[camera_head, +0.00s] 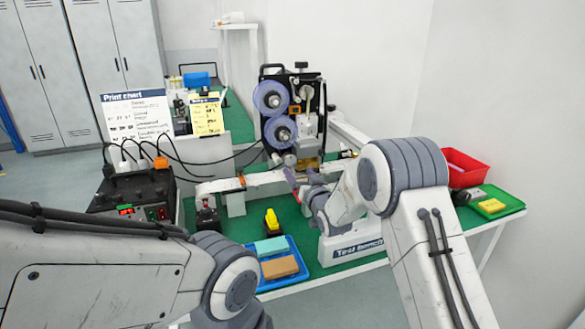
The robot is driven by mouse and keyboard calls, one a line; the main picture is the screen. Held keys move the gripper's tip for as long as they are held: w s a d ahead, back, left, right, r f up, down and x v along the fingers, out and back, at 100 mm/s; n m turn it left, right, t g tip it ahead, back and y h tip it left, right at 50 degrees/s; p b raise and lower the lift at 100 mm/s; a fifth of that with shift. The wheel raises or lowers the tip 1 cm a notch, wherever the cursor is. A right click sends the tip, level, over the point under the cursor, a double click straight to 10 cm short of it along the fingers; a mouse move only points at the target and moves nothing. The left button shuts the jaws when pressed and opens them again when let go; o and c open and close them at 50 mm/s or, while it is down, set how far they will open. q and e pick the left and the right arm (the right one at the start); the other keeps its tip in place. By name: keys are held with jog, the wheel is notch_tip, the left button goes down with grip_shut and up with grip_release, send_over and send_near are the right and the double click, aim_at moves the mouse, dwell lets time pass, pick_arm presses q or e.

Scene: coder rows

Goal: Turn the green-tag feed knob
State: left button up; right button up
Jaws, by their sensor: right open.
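The coder machine (292,110), a dark frame with purple reels, stands at the back of the green bench. I cannot make out a green-tag feed knob on it; it is too small or hidden. My right gripper (295,185) is in front of the machine's lower part, beside the pale conveyor rail (265,178). It is small and partly covered by my own wrist, and I see nothing held in it. Whether it touches anything is unclear. My left arm crosses the lower left, and its gripper is out of the picture.
A control box (132,195) with cables stands left of the bench. A blue tray (278,284) with blocks and a yellow-topped item (272,222) are at the front. A red bin (464,168) and a green tray (497,203) are at right. A print chart (137,118) stands behind.

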aim_at(291, 161)
jog(key=shift+p+x, duration=0.55)
jog(key=shift+x, duration=3.2)
grip_shut()
